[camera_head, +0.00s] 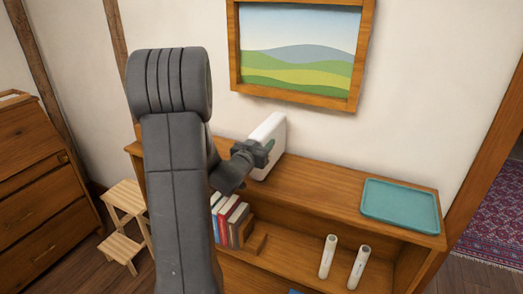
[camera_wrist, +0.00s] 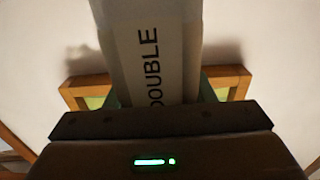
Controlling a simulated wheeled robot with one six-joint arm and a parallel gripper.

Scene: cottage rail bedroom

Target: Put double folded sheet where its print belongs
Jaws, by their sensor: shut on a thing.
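The folded sheet (camera_head: 268,138) is a white, flat block held upright in my gripper (camera_head: 258,156), above the wooden shelf unit near the wall. In the wrist view the sheet (camera_wrist: 190,40) carries a light band with the dark print "DOUBLE". My gripper is shut on the sheet, and its fingers (camera_wrist: 160,97) show at the bottom of the wrist view. I cannot tell whether the sheet touches the shelf top. No other printed label is readable in the head view.
A teal tray (camera_head: 400,204) lies on the right of the shelf top (camera_head: 320,186). Below stand books (camera_head: 228,216) and two white rolls (camera_head: 328,256) (camera_head: 358,267). A landscape picture (camera_head: 300,55) hangs above. A step stool (camera_head: 124,225) and wooden dresser (camera_head: 38,190) are at the left.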

